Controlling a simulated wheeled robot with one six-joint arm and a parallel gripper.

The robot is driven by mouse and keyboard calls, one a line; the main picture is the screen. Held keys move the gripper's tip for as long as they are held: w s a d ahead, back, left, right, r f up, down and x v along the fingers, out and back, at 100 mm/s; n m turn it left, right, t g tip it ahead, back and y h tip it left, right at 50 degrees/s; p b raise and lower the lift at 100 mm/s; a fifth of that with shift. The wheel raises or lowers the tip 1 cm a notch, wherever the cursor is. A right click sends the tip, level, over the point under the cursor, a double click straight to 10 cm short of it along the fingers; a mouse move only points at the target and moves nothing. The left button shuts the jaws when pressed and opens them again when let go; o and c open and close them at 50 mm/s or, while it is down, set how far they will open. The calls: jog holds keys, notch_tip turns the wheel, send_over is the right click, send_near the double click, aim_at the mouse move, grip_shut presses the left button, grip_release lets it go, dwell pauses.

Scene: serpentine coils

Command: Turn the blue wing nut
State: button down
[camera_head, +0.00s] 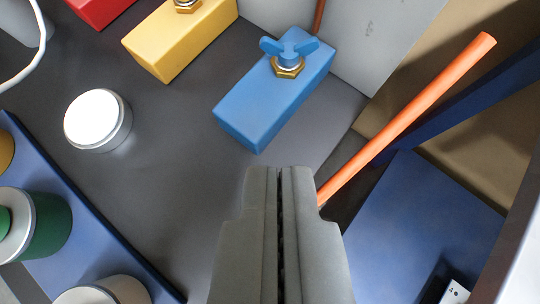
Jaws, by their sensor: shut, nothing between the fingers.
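The blue wing nut (290,47) sits on a brass hex fitting (288,67) on top of a blue block (262,105). The block lies on the dark grey surface at the upper middle. My gripper (278,172) is in the lower middle of the view, with its fingers together and nothing held. Its tips point up the picture toward the blue block and appear apart from it. The wing nut is in full view.
A yellow block (180,40) and a red block (97,8) stand to the left. A white round knob (98,120) is at left. An orange rod (410,115) slants up on the right, near my gripper. A blue panel (75,225) with a green knob (50,222) is at lower left.

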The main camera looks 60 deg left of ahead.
aim_at(270, 42)
jog(key=x, duration=1)
jog(key=shift+s+d+f, duration=0.1)
jog(key=shift+s+f, duration=0.1)
jog(key=shift+w+a+r, duration=0.1)
jog(key=shift+w+a, duration=0.8)
jog(key=shift+a, duration=0.35)
jog(key=shift+w+a, duration=0.2)
jog(key=shift+a, duration=0.1)
jog(key=shift+a, duration=0.1)
jog(key=shift+w+a+m+t+h, duration=0.1)
jog(key=shift+a+m+t+h, duration=0.25)
jog(key=shift+m, duration=0.25)
jog(key=shift+a+r+m+t+h, duration=0.15)
jog(key=shift+a+m+t+h, duration=0.1)
jog(key=shift+m+t+h, duration=0.5)
jog(key=shift+g, duration=0.3)
